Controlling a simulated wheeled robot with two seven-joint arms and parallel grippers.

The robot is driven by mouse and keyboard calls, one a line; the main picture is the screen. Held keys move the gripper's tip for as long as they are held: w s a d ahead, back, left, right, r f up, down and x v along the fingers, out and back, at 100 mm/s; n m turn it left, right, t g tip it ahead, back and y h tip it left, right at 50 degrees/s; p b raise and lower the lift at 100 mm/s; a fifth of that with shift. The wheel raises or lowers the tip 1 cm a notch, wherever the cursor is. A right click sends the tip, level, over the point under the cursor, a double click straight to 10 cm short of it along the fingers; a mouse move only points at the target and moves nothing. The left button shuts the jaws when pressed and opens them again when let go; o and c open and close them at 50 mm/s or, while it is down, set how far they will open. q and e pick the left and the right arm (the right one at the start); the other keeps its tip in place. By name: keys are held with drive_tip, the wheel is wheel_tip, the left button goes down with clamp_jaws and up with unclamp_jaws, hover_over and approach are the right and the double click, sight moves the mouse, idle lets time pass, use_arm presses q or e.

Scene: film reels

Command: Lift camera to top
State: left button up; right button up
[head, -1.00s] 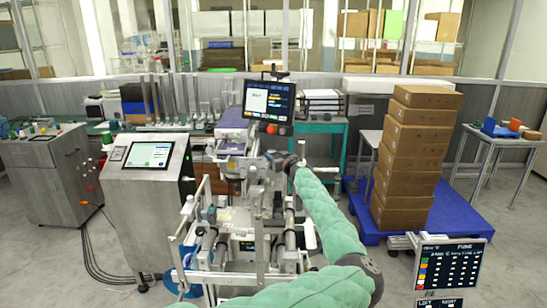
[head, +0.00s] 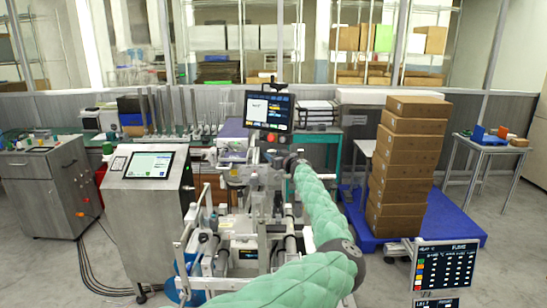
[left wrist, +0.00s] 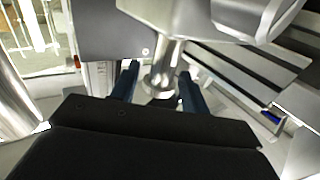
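My left gripper (left wrist: 160,88) shows in the left wrist view as two dark fingers standing apart, open, on either side of a shiny metal stem (left wrist: 165,68). Gaps seem to show between fingers and stem. A pale rounded housing (left wrist: 178,18) is above the stem; I cannot tell whether it is the camera. In the head view, my left gripper (head: 268,163) is small and partly hidden at the end of the green-padded arm, beside the upper part of a white-grey machine (head: 240,225). No camera can be clearly told apart there. My right gripper is out of view.
A steel cabinet with a screen (head: 150,165) stands left of the machine. A monitor (head: 268,110) rises behind it. Stacked brown boxes (head: 405,160) stand on a blue pallet (head: 455,228) at right. Open floor lies at far right.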

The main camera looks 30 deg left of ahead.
use_arm(q)
drive_tip(key=shift+s+d+f, duration=0.1)
drive_tip(key=shift+d+f, duration=0.05)
drive_tip(key=shift+d, duration=0.1)
drive_tip(key=shift+s+d+b, duration=0.1)
drive_tip(key=shift+d+b, duration=0.2)
drive_tip(key=shift+b, duration=0.05)
drive_tip(key=b+v, duration=0.2)
drive_tip(key=v, duration=0.4)
drive_tip(key=shift+d, duration=0.3)
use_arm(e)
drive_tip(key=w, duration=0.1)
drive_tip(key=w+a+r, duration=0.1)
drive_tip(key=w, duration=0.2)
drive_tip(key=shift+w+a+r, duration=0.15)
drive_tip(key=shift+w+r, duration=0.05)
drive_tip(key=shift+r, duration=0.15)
use_arm(q)
drive_tip(key=shift+o, duration=0.2)
drive_tip(key=shift+s, duration=0.15)
